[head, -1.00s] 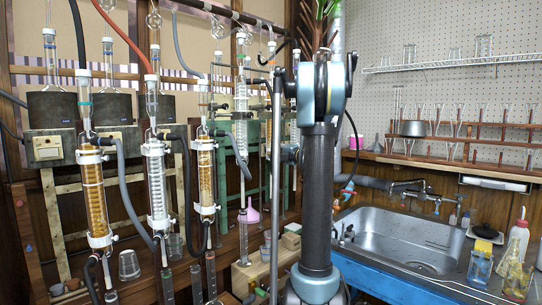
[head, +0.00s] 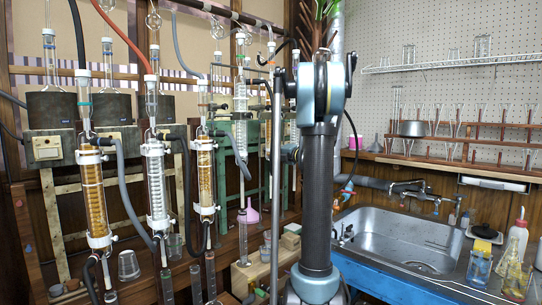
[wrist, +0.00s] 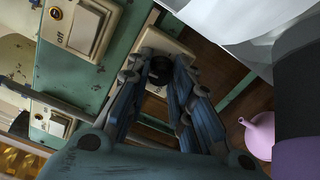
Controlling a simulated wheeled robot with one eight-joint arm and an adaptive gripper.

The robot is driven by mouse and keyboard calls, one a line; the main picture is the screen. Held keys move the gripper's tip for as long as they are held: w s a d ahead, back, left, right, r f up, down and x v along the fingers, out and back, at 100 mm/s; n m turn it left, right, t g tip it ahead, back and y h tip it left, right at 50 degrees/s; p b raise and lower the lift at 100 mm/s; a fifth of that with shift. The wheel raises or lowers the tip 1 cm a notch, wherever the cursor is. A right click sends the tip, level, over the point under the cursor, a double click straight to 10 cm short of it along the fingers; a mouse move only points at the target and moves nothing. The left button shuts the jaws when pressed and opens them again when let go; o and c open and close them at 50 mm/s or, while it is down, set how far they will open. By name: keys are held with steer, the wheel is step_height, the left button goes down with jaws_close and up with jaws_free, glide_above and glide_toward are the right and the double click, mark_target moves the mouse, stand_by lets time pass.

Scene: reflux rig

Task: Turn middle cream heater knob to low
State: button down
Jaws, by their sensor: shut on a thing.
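In the wrist view a black knob (wrist: 160,72) sits on a cream plate (wrist: 152,41) fixed to a green panel. My gripper (wrist: 161,73) is at the knob, its two fingers shut on the knob's sides. The fingers cover part of the knob, and I cannot read its setting. In the head view my own arm hides the gripper and this knob.
A cream switch plate marked OFF (wrist: 84,27) and another cream plate (wrist: 50,120) are on the same panel. A pink funnel (wrist: 259,134) is to the right of my gripper; it also shows in the head view (head: 249,212). Glass columns (head: 157,190) stand at left.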

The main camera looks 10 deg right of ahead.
steer(key=shift+s+f, duration=0.1)
steer(key=c, duration=1.4)
jaws_free()
steer(key=shift+f, duration=0.1)
steer(key=v, duration=1.2)
